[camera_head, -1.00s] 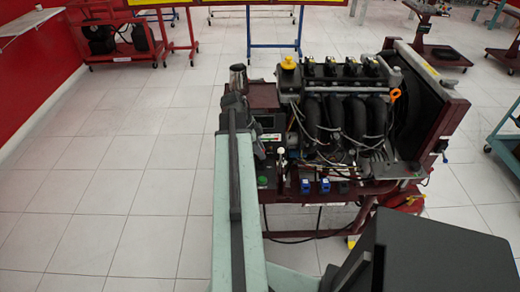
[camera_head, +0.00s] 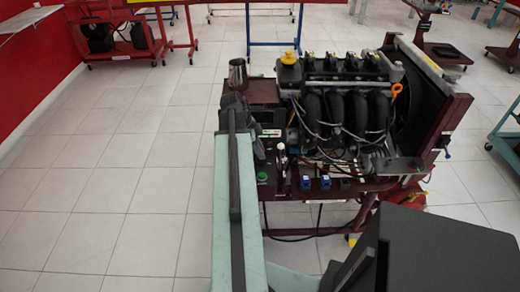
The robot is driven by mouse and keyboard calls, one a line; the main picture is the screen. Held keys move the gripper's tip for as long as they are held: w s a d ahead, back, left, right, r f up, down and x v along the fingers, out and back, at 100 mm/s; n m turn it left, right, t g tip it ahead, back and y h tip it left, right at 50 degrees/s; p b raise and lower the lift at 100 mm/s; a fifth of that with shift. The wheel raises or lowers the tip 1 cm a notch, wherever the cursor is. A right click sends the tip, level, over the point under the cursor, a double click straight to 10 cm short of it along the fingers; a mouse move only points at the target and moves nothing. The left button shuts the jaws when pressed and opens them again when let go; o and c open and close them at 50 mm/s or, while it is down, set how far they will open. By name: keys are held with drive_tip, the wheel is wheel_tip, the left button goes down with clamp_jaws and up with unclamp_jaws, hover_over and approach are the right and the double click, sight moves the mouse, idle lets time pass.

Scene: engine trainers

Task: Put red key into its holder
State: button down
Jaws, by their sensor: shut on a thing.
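The engine trainer (camera_head: 345,100) stands ahead of me on a dark red wheeled frame. My gripper (camera_head: 236,104) is at the far end of my pale green arm, over the left part of the trainer. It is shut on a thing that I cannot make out. The fingertips are small, dark and mostly hidden by the arm. I cannot pick out the red key or its holder. A dark control panel (camera_head: 268,152) with a green round button (camera_head: 263,178) shows just right of my arm.
Two blue parts (camera_head: 315,183) sit on the trainer's front edge. A yellow cap (camera_head: 289,58) and the radiator frame (camera_head: 450,120) stand up from it. Tiled floor (camera_head: 100,190) is clear to the left. Other stands line the back.

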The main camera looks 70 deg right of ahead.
drive_tip(key=shift+f, duration=0.1)
drive_tip(key=shift+f+b, duration=0.6)
drive_tip(key=shift+b, duration=0.1)
drive_tip(key=c, duration=1.1)
unclamp_jaws()
drive_tip(key=shift+o, duration=1.4)
drive_tip(key=shift+s, duration=0.1)
